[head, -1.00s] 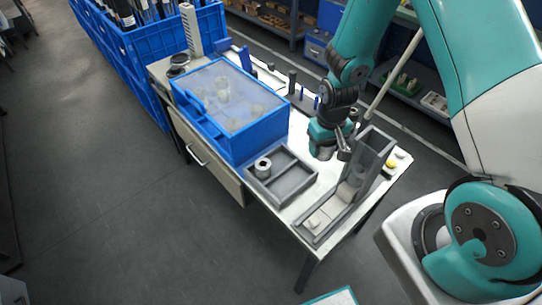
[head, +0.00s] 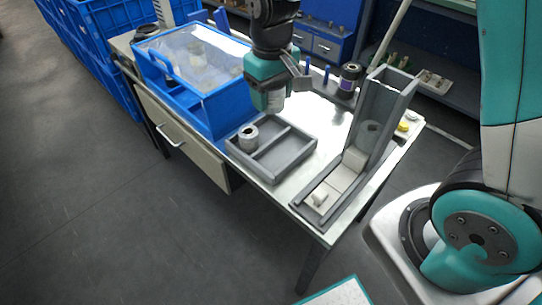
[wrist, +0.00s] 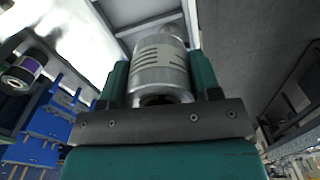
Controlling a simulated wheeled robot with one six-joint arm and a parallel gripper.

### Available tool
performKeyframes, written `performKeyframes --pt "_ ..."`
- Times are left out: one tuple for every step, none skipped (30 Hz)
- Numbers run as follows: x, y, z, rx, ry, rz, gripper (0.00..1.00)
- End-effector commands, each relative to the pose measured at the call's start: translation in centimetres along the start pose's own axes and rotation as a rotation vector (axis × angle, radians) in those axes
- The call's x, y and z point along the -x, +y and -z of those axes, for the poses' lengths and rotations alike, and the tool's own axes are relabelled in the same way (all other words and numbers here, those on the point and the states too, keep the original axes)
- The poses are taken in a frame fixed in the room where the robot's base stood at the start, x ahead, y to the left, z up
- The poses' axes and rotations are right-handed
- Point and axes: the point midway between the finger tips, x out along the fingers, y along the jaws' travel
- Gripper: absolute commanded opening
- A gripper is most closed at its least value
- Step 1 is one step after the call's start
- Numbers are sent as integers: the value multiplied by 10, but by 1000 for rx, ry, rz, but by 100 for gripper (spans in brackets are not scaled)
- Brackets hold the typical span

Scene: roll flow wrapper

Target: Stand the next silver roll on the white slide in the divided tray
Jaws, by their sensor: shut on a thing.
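My gripper (head: 272,98) is shut on a silver roll (wrist: 160,68), which sits between the green fingers in the wrist view. In the head view it hangs above the back of the grey divided tray (head: 285,168), mostly hidden by the fingers. One silver roll (head: 248,137) stands upright in the tray's left compartment; the right compartment looks empty. The white slide (head: 343,177) lies in a grey channel right of the tray. Another roll (head: 369,131) shows dimly inside the tall chute at its back end.
A blue box with a clear lid (head: 200,70) stands left of the tray, close to my gripper. The grey chute (head: 388,95) rises at the right. A dark roll with a purple label (head: 350,76) stands behind. A small white piece (head: 319,197) sits on the slide's front end.

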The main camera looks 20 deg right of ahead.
Motion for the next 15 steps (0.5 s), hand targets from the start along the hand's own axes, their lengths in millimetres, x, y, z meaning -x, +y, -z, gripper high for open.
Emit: performKeyframes --pt "-10 0 -1 1 -5 0 30" --pt "-16 0 -1 1 -7 0 30" --pt "-26 0 -2 0 -8 0 30" --pt "-35 0 -2 0 -9 0 30" --pt "-44 0 -2 0 -9 0 30" --pt "-56 0 -2 -1 -9 0 30" --pt "-64 0 -2 -1 -10 0 30" --pt "-73 0 -2 -1 -9 0 30" --pt "-84 0 -2 -1 -9 0 30" --pt "-93 0 -2 -1 -8 0 30" --pt "-101 1 -2 -1 -9 0 30" --pt "-112 1 -2 -1 -8 0 30" --pt "-119 1 -2 -1 -7 0 30" --pt "-126 1 -2 -1 -7 0 30" --pt "-134 1 -2 -1 -6 0 30"
